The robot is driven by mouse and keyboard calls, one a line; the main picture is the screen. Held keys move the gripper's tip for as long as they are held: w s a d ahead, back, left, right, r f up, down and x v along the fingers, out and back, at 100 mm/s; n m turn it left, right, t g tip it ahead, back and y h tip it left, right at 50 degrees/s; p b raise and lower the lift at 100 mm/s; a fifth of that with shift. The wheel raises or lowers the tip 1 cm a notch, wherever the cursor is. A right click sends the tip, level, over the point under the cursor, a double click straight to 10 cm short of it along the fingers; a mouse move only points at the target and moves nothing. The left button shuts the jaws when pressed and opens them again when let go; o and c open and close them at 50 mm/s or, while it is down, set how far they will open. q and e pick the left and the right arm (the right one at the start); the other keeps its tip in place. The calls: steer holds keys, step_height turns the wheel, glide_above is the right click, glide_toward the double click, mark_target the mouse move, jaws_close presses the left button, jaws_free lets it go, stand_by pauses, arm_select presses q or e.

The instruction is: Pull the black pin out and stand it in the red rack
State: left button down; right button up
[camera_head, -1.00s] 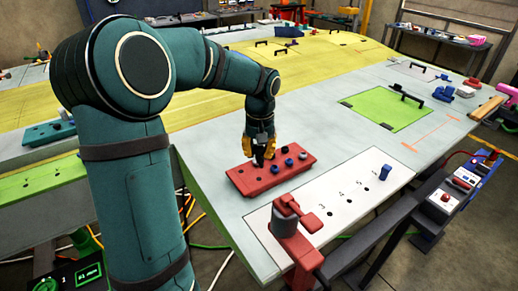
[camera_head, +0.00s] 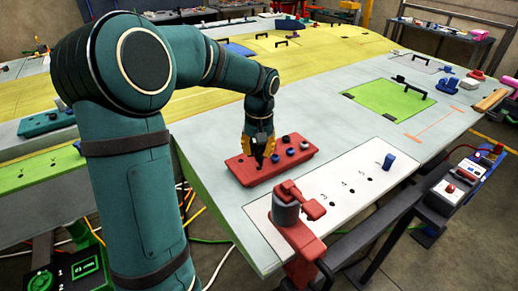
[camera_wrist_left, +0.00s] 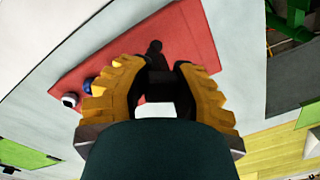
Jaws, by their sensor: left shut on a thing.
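The red rack (camera_head: 242,174) lies on the pale worktop, with dark and blue pieces in its top. My left gripper (camera_head: 259,153) is over the rack's left part, pointing down. It is shut on the black pin (camera_head: 260,161), which hangs between its fingertips. Whether the pin's lower end touches the rack or sits in a hole, I cannot tell. In the left wrist view the yellow fingers (camera_wrist_left: 158,90) close around a dark shape above the red rack (camera_wrist_left: 190,40). A blue piece (camera_wrist_left: 88,84) and a white-topped piece (camera_wrist_left: 69,100) show beside them. My right gripper is not in view.
A white numbered strip (camera_head: 300,209) with holes lies right of the rack, with a blue pin (camera_head: 388,161) standing at its far end. A red clamp-like fixture (camera_head: 292,212) stands at the near edge. A green panel (camera_head: 390,99) lies farther back. Bare worktop surrounds the rack.

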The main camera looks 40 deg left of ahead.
arm_select(q)
steer(key=shift+s+a, duration=0.25)
steer(key=shift+f, duration=0.1)
stand_by(0.3)
steer(key=shift+f+b, duration=0.95)
steer(key=shift+f, duration=0.5)
steer(key=c, duration=0.7)
jaws_free()
steer(key=shift+c, duration=0.2)
step_height(320, 180, up, 12)
steer(key=shift+w+d, duration=0.1)
steer(key=shift+d, duration=0.05)
